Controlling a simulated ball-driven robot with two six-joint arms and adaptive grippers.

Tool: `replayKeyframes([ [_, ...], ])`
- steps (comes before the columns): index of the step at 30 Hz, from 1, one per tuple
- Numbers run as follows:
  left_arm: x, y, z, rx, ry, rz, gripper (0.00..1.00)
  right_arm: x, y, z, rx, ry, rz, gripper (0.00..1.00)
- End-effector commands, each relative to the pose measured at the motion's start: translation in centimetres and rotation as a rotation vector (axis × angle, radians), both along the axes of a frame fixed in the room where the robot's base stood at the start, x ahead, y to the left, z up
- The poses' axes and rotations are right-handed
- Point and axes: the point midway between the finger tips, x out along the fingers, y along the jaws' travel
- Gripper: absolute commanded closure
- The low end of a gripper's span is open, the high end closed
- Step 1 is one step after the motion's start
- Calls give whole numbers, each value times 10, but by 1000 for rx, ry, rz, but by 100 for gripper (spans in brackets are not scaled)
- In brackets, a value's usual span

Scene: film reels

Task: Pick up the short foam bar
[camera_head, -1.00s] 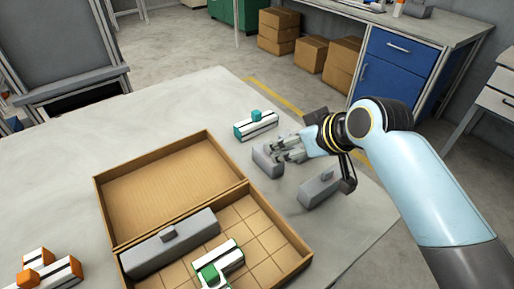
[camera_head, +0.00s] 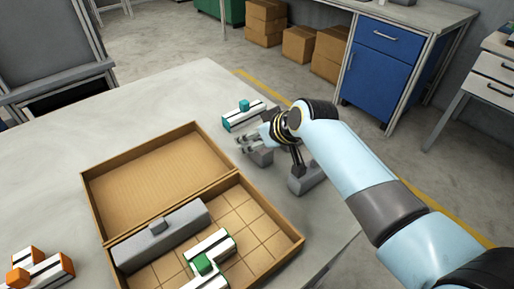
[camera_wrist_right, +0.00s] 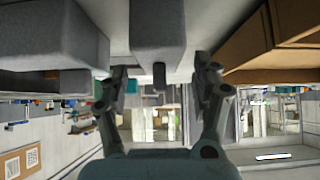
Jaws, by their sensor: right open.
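A short grey foam bar (camera_head: 263,158) with a small knob lies on the table behind the cardboard box, partly covered by my right gripper (camera_head: 248,143). In the right wrist view, the bar (camera_wrist_right: 157,35) shows end-on at the top middle, with its knob pointing down in the picture. My right gripper's fingers (camera_wrist_right: 160,90) are spread apart, one on each side of the knob, and nothing is held. Another grey bar (camera_head: 307,179) lies to the right, beneath my wrist. A long grey bar (camera_head: 160,238) lies in the box. My left gripper is not in view.
The open cardboard box (camera_head: 262,262) also holds a green-knobbed striped piece (camera_head: 207,262). A teal-knobbed striped piece (camera_head: 243,117) lies just beyond my right gripper. An orange-knobbed piece (camera_head: 42,270) is at lower left. The table (camera_head: 110,120) is clear at far left.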

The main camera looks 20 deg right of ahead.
Motion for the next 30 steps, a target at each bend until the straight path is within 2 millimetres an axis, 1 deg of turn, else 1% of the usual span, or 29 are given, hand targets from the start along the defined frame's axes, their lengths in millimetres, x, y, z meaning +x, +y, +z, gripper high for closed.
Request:
replayKeyframes([
  [1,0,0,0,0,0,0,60,0,0,0,0,0,0,35],
  [2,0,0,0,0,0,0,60,0,0,0,0,0,0,37],
  [12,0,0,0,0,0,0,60,0,0,0,0,1,0,81],
  [19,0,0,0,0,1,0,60,0,0,0,0,0,0,81],
  [23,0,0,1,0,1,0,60,0,0,6,0,-1,0,81],
  [26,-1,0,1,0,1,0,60,0,0,16,0,-2,-1,81],
  [29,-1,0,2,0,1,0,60,0,0,33,1,-4,0,81],
  [30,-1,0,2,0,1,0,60,0,0,42,1,-5,-1,81],
])
